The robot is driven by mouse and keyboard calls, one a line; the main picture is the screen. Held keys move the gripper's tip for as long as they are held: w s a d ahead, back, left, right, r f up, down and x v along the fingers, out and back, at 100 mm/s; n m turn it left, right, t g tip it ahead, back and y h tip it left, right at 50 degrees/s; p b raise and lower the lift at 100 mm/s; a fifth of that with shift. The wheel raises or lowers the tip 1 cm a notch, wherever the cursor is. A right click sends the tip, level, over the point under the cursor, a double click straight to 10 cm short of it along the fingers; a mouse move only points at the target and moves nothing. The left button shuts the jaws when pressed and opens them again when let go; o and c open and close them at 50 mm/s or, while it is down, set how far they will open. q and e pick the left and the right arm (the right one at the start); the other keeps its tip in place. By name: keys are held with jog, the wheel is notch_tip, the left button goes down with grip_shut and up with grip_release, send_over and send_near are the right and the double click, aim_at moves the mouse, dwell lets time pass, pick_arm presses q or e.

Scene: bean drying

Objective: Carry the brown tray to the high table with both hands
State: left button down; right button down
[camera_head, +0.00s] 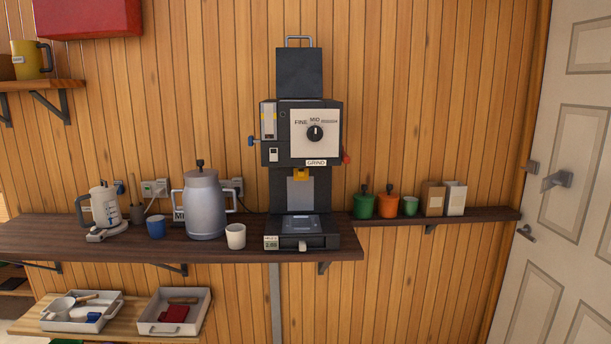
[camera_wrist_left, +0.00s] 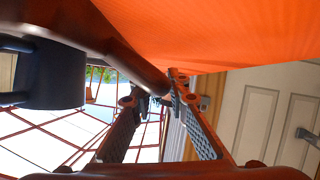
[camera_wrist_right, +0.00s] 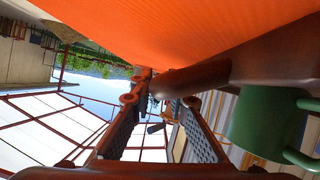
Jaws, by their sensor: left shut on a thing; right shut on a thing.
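The brown tray shows in the left wrist view as a brown rim and bar (camera_wrist_left: 142,68), and in the right wrist view as a similar bar (camera_wrist_right: 222,78). My left gripper (camera_wrist_left: 163,98) is shut on the end of this bar. My right gripper (camera_wrist_right: 160,100) is shut on the bar on its side. A broad orange wood-grained surface lies close along the bar in both wrist views; I cannot tell whether it is part of the tray. The head view shows neither the tray nor my grippers. I cannot identify the high table for certain.
A dark mug (camera_wrist_left: 52,78) and a green mug (camera_wrist_right: 268,122) are close to the bar. Ahead, a dark wall counter (camera_head: 120,243) holds a grinder (camera_head: 300,190), kettle and cups. A lower shelf bears two trays (camera_head: 172,328). A white door (camera_head: 560,200) stands right.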

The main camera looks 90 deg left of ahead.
pick_arm(q)
jog(key=shift+d+r, duration=0.1)
jog(key=shift+d, duration=0.2)
pick_arm(e)
jog(key=shift+a+r, duration=0.1)
jog(key=shift+a, duration=0.25)
pick_arm(q)
jog(key=c, duration=1.8)
grip_release()
pick_arm(e)
jog(key=shift+d, duration=0.15)
pick_arm(q)
jog(key=shift+o, duration=0.2)
jog(key=shift+a+f, duration=0.15)
jog(key=shift+f, duration=0.1)
pick_arm(e)
jog(key=c, duration=2.3)
grip_release()
jog(key=shift+f, duration=0.2)
pick_arm(q)
jog(key=shift+s+a+r, duration=0.1)
jog(key=shift+r, duration=0.05)
pick_arm(e)
jog(key=o, duration=0.5)
jog(key=shift+s+d+r, duration=0.1)
jog(key=shift+o, duration=0.2)
